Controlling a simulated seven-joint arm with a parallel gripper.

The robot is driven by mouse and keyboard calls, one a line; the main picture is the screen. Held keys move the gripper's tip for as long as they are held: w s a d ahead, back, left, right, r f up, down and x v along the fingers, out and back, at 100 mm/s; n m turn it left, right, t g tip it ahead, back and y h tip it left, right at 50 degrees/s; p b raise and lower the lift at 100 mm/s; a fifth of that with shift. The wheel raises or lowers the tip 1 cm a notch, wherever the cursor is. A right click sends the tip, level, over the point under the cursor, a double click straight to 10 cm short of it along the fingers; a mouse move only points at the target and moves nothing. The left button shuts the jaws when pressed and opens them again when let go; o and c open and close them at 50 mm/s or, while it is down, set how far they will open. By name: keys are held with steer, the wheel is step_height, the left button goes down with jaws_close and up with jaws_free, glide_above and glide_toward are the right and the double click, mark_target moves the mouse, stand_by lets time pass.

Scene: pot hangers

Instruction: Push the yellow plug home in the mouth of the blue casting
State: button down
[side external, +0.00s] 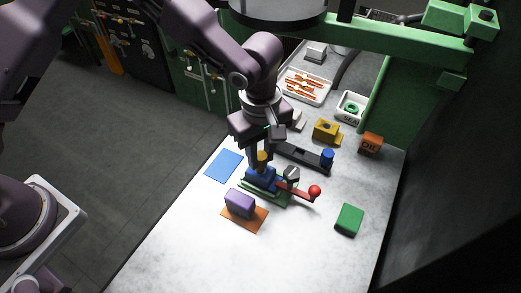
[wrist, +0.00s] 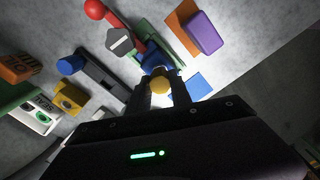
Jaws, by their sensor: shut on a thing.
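The blue casting (side external: 259,179) sits on a green fixture (side external: 282,200) on the pale table, and it also shows in the wrist view (wrist: 156,62). A clamp lever with a red ball end (side external: 315,190) belongs to this fixture and points right. My gripper (side external: 261,158) points down over the casting, with its fingers shut on the yellow plug (wrist: 159,84). The plug is at or just above the casting; the fingers partly hide its lower end, and I cannot tell how deep it sits in the mouth.
A purple block (side external: 240,203) on an orange mat (side external: 252,222) stands in front. A blue mat (side external: 224,165) lies left. A dark bar with a blue cylinder (side external: 327,158), a yellow block (side external: 326,130) and an orange box (side external: 371,143) stand behind. A green block (side external: 349,219) lies right.

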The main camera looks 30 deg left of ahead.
mark_target(261, 155)
steer(key=shift+f, duration=0.95)
steer(key=c, duration=1.1)
jaws_free()
step_height(261, 155, up, 7)
